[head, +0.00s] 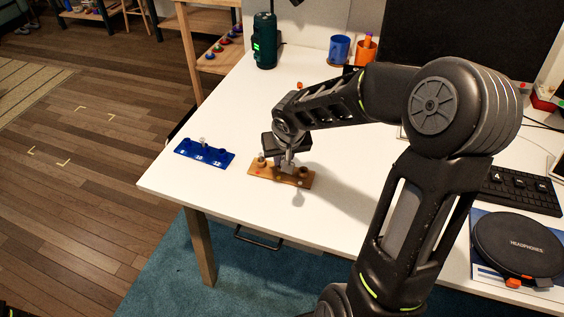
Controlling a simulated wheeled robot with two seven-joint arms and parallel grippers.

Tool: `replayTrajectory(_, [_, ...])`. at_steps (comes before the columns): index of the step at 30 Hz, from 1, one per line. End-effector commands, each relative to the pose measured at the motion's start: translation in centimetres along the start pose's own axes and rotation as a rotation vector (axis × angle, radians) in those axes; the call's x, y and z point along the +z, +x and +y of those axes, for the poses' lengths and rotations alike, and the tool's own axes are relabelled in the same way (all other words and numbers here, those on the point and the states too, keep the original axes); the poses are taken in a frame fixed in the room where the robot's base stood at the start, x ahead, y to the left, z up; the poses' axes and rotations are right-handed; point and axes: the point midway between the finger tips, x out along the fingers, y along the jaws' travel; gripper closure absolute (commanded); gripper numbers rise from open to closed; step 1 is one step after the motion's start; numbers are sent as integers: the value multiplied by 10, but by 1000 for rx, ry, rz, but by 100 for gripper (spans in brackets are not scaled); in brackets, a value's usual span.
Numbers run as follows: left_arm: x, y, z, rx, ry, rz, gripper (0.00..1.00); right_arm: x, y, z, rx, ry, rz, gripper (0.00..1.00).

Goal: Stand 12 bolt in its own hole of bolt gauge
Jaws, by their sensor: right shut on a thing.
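My right gripper (287,157) is over the wooden block (307,181) on the white table. It is shut on a small silvery piece, which looks like a bolt (290,155); its size mark cannot be read and its lower end is partly hidden. Whether it touches the block I cannot tell. A blue plate (182,149) with white markings and several dark round holes or rings, apparently the bolt gauge, lies left of the block. A small pale bolt (202,141) stands upright at its back edge. The wooden block carries brown round parts at both ends. My left gripper is not in view.
A headphones case (517,245) and a keyboard (522,190) lie at the right. The table's left and front edges are near the blue plate.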

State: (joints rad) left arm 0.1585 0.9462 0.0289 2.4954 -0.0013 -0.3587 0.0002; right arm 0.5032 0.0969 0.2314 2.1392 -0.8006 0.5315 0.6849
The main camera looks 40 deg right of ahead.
Motion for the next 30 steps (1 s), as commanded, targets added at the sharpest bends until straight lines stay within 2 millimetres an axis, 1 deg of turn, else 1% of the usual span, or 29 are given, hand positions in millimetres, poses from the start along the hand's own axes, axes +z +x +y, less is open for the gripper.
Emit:
replayTrajectory(13, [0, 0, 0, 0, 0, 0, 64, 0, 0, 0, 0, 0, 0, 100])
replayTrajectory(17, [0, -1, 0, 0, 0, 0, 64, -3, -6, 0, 1, 0, 2, 100])
replayTrajectory(20, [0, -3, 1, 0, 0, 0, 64, -8, -17, 0, 1, 0, 4, 100])
replayTrajectory(23, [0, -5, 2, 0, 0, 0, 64, -15, -33, 0, 0, 1, 6, 100])
replayTrajectory(30, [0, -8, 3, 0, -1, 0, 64, -32, -75, 0, 0, 1, 4, 100])
